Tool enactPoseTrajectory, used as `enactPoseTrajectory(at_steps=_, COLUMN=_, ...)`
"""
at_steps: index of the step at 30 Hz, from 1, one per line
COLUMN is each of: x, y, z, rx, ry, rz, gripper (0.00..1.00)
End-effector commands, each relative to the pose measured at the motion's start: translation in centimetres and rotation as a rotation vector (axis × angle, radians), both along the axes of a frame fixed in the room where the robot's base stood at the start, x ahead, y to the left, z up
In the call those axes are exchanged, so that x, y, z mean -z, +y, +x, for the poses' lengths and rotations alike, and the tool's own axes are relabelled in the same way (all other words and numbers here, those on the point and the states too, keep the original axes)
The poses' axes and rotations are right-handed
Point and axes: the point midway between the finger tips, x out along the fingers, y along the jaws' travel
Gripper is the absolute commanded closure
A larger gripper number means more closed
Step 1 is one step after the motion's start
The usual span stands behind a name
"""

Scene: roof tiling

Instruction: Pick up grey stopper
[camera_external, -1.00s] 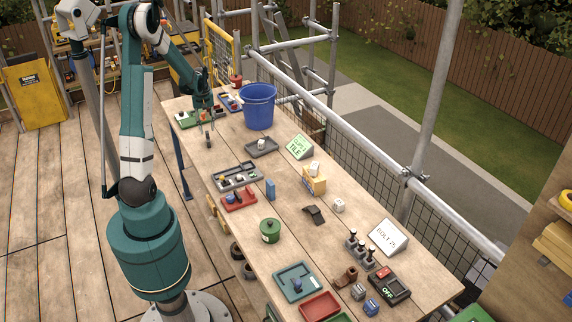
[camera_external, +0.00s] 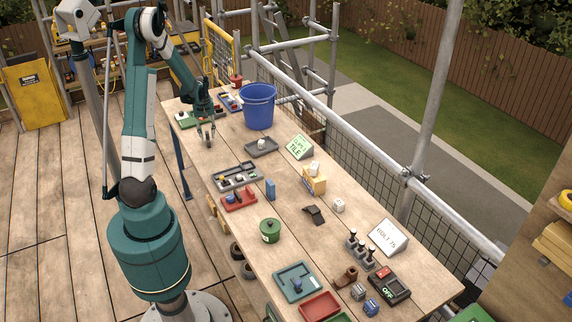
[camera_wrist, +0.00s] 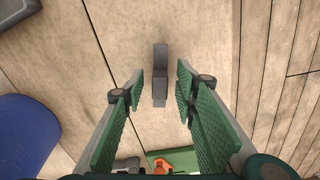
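The grey stopper (camera_wrist: 160,75) is a small, long grey piece on the wooden table, with a raised block at its middle. In the wrist view it lies between the fingertips of my gripper (camera_wrist: 160,88), with a clear gap on each side. My gripper is open and empty. In the external view my gripper (camera_external: 207,137) points down over the table's far left part, and the stopper (camera_external: 208,145) shows small and partly hidden at the fingertips. I cannot tell the exact height of the fingertips above the table.
A blue bucket (camera_external: 258,108) stands to the right of my gripper. A grey tray (camera_external: 250,152) with a white piece lies nearer the camera. A green board (camera_external: 184,121) lies behind. The table's left edge is close. A grey compartment tray (camera_external: 224,178) lies further forward.

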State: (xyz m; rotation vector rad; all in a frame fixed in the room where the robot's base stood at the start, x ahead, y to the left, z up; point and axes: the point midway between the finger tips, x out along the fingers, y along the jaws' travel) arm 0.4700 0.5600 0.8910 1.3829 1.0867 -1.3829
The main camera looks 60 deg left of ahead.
Motion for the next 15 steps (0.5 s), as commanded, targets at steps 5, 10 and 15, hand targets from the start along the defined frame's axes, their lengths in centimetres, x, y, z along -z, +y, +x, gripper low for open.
enactPoseTrajectory(at_steps=5, x=0.95, y=0.0, z=0.01, rx=0.0, ry=0.0, rz=0.0, gripper=0.71)
enactPoseTrajectory(at_steps=10, x=0.99, y=-0.01, z=0.0, rx=0.0, ry=0.0, rz=0.0, gripper=0.71)
enactPoseTrajectory(at_steps=15, x=0.98, y=-0.01, z=0.0, rx=0.0, ry=0.0, rz=0.0, gripper=0.71)
